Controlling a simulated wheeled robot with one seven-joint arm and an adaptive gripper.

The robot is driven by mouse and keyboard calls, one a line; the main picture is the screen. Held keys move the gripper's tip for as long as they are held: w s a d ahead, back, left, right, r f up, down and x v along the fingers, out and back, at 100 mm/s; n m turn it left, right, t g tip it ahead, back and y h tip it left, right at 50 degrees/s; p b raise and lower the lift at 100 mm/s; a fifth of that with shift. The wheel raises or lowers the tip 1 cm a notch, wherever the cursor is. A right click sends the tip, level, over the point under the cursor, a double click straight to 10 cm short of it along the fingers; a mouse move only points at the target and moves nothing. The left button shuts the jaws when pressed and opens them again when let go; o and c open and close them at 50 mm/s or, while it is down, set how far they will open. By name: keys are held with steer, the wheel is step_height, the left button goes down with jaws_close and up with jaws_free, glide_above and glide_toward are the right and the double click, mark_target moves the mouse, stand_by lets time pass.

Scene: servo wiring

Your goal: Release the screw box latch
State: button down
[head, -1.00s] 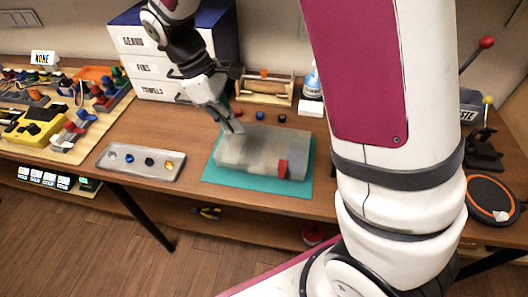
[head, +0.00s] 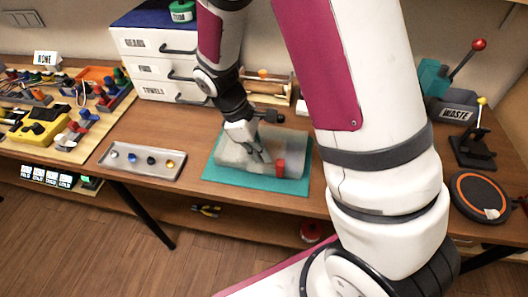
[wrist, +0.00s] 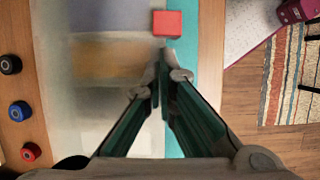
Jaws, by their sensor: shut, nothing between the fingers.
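The screw box (head: 233,156) is a pale translucent case lying on a teal mat (head: 222,176). Its red latch (head: 280,168) sits on the front edge near the right end. In the wrist view the box (wrist: 100,110) fills the left middle, with blurry blue and tan contents, and the red latch (wrist: 167,23) shows at the top. My gripper (head: 262,160) is above the box, just left of the latch, pointing down. In the wrist view my gripper (wrist: 161,75) has its fingertips together and empty, apart from the latch in the picture.
A grey tray (head: 126,169) with several small round parts lies left of the mat. A white drawer cabinet (head: 145,70) is at the back left. A lever stand (head: 472,150) and an orange-rimmed round pad (head: 480,195) are at the right.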

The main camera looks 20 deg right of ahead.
mark_target(277, 160)
steer(key=shift+s+d, duration=0.15)
steer(key=shift+d, duration=0.1)
steer(key=shift+s+d+p, duration=0.55)
steer(key=shift+s+d, duration=0.4)
steer(key=shift+d, duration=0.15)
steer(key=shift+w+a, duration=0.1)
steer(key=shift+w, duration=0.05)
steer(key=shift+w+a, duration=0.25)
steer(key=shift+a, duration=0.05)
steer(key=shift+w+a, duration=0.9)
steer(key=shift+a, duration=0.3)
steer(key=b+v, duration=0.1)
steer(key=v, duration=0.9)
